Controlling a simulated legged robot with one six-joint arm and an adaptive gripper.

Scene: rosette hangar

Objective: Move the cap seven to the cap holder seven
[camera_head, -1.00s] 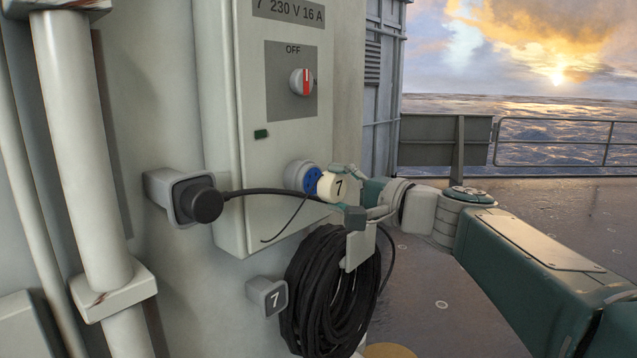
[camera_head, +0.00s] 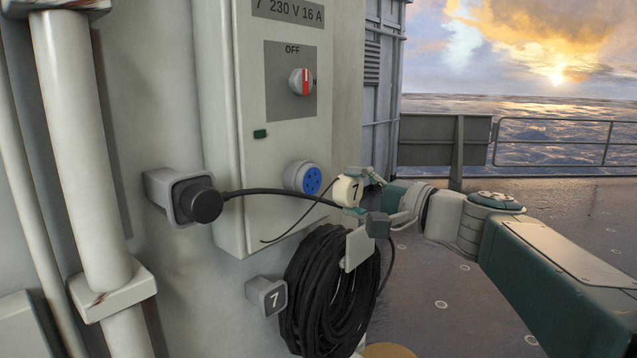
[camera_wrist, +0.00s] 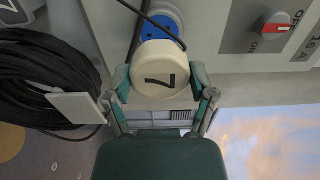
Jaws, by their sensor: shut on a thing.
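The cap seven (camera_head: 346,191) is a cream round cap marked 7. My gripper (camera_head: 356,190) is shut on it and holds it to the right of the blue socket (camera_head: 311,180), clear of it in the head view. In the wrist view the cap (camera_wrist: 160,72) sits between both fingers of my gripper (camera_wrist: 161,84), its 7 facing the camera, and covers part of the blue socket (camera_wrist: 170,20). A small grey block marked 7 (camera_head: 268,296), which may be the cap holder seven, is on the wall at lower left of the cable coil. Its face looks empty.
A black plug (camera_head: 206,204) sits in a grey wall bracket (camera_head: 160,197), with its black cable running across to the right below the socket. A coiled cable (camera_head: 325,290) hangs under the electrical box (camera_head: 225,120), whose switch (camera_head: 301,82) reads OFF. Open deck lies at right.

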